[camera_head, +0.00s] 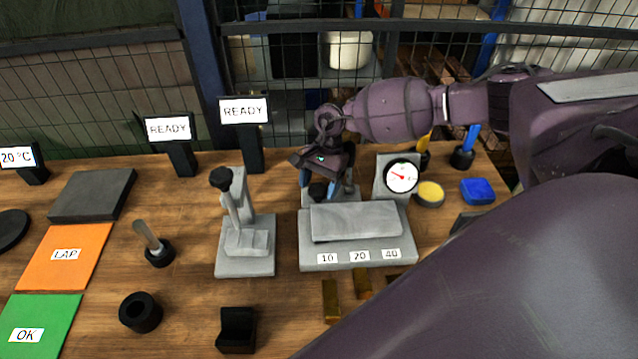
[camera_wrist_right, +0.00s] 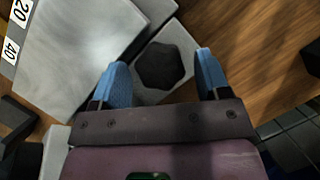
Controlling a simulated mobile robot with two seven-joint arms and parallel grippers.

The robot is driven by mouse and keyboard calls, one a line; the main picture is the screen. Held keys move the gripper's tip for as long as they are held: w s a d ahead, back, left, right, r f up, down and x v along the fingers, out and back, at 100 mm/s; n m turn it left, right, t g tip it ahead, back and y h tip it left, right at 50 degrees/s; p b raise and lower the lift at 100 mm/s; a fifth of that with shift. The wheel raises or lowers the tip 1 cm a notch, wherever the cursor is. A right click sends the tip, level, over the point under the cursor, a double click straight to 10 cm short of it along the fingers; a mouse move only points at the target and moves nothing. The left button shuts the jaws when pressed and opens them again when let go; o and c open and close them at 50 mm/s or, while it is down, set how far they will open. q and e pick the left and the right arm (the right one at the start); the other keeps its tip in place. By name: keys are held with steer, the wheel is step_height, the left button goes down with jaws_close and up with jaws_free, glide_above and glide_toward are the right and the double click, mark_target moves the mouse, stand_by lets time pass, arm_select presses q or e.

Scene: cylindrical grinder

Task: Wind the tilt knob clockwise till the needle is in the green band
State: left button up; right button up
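The tilt knob (camera_head: 318,191) is black and faceted, on a grey block at the back of the grey fixture (camera_head: 352,257). In the right wrist view the knob (camera_wrist_right: 165,66) lies between my right gripper's blue fingertips, with a gap on each side. My right gripper (camera_head: 318,184) is open, pointing down over the knob, and partly hides it in the head view. The round white dial (camera_head: 401,176) has a red needle, seemingly pointing up and left; I cannot make out a green band. My left gripper is not in view.
A grey stand with a black-topped lever (camera_head: 245,261) is left of the fixture. Yellow-topped (camera_head: 430,194) and blue (camera_head: 477,191) pieces lie right of the dial. Brass blocks (camera_head: 331,301) lie in front. My right arm covers the lower right.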

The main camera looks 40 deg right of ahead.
steer(key=shift+o, duration=0.2)
steer(key=shift+r, duration=0.1)
steer(key=v, duration=1)
steer(key=shift+d+r+b, duration=0.2)
steer(key=shift+r+b, duration=0.05)
steer(key=shift+b, duration=0.05)
